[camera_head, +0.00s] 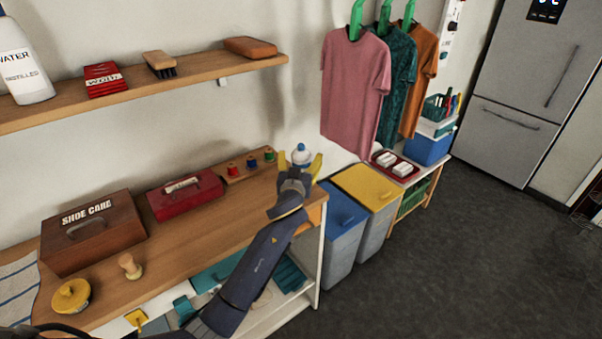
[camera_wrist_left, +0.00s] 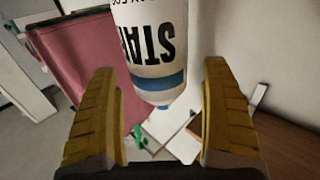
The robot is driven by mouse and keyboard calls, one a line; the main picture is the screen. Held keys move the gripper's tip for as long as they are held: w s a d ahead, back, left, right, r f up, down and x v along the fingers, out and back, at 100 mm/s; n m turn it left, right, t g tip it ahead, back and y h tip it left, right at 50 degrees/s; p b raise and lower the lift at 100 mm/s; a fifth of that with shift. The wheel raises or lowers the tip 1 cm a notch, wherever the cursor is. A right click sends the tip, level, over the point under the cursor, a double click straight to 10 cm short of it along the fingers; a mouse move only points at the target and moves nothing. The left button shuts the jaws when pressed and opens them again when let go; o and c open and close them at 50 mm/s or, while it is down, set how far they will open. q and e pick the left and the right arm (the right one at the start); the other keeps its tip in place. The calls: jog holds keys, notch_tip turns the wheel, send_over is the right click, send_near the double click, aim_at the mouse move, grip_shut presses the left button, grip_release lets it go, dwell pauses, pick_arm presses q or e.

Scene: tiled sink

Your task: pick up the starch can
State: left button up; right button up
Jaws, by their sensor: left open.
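The starch can (camera_head: 301,155) is white with a blue band and a blue top, and stands at the far right end of the wooden counter. My left gripper (camera_head: 300,168) is open, with its yellow fingers on either side of the can in the head view. In the left wrist view the can (camera_wrist_left: 152,50) shows upside down with large dark letters, beyond and between the two open fingers (camera_wrist_left: 163,118). I cannot tell whether a finger touches it. The can's lower part is hidden by my gripper in the head view. My right gripper does not show.
Colored thread spools (camera_head: 251,162), a red box (camera_head: 186,195) and a shoe care box (camera_head: 93,232) stand on the wooden counter (camera_head: 190,245). A shelf (camera_head: 150,88) hangs above. Shirts (camera_head: 356,90) hang behind the blue (camera_head: 343,215) and yellow-lidded bins (camera_head: 367,186).

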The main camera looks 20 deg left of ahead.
pick_arm(q)
jog(key=shift+w, duration=0.7)
jog(key=shift+a, duration=0.1)
jog(key=c, duration=1.7)
jog(key=shift+o, duration=0.2)
jog(key=shift+r, duration=0.1)
